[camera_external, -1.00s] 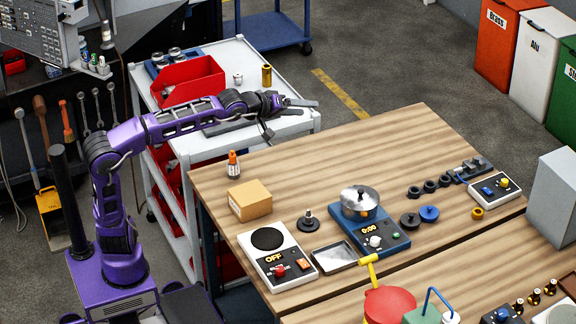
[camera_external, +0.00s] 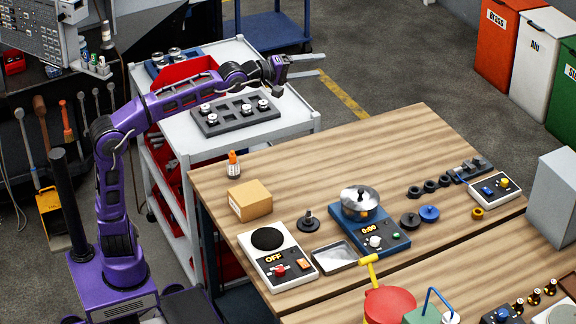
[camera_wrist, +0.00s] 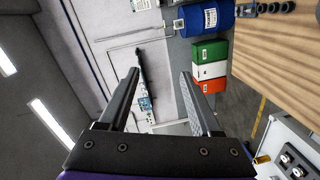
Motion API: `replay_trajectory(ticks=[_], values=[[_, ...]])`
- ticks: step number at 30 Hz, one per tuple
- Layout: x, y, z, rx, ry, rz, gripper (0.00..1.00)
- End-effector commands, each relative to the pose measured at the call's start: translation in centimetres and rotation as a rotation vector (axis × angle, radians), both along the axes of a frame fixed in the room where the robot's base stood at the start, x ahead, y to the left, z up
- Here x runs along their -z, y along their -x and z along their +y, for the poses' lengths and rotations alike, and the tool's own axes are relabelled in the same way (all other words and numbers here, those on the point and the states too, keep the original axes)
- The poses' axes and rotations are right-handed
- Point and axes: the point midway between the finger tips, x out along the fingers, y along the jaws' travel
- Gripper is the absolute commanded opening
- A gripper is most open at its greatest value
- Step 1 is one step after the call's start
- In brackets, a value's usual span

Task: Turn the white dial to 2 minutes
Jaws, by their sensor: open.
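The white dial (camera_external: 375,241) is a small round knob on the front of a blue device (camera_external: 397,246) on the wooden table. The device has a display that reads 0:00 and a small green button, and a lidded metal pot (camera_external: 359,203) stands on it. My gripper (camera_external: 316,67) is open and empty, raised above the white cart, far up and left of the dial. In the wrist view my gripper (camera_wrist: 165,75) shows two spread fingers with nothing between them. The dial is not in the wrist view.
A grey tray (camera_external: 211,131) with several white-topped parts lies on the cart. Near the blue device are a white OFF-display unit (camera_external: 289,281), a metal tray (camera_external: 336,257), a cardboard box (camera_external: 250,200) and a black knob piece (camera_external: 308,222). The table's back middle is clear.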

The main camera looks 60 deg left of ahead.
Motion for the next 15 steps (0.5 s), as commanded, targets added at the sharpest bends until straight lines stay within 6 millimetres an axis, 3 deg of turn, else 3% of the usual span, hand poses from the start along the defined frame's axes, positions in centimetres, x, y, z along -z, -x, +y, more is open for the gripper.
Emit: replay_trajectory(ticks=[8, 15], values=[[2.7, -0.2, -0.4, 0.047, -0.055, 0.052, 0.65], [8.3, -1.5, -1.4, 0.116, -0.159, 0.148, 0.65]])
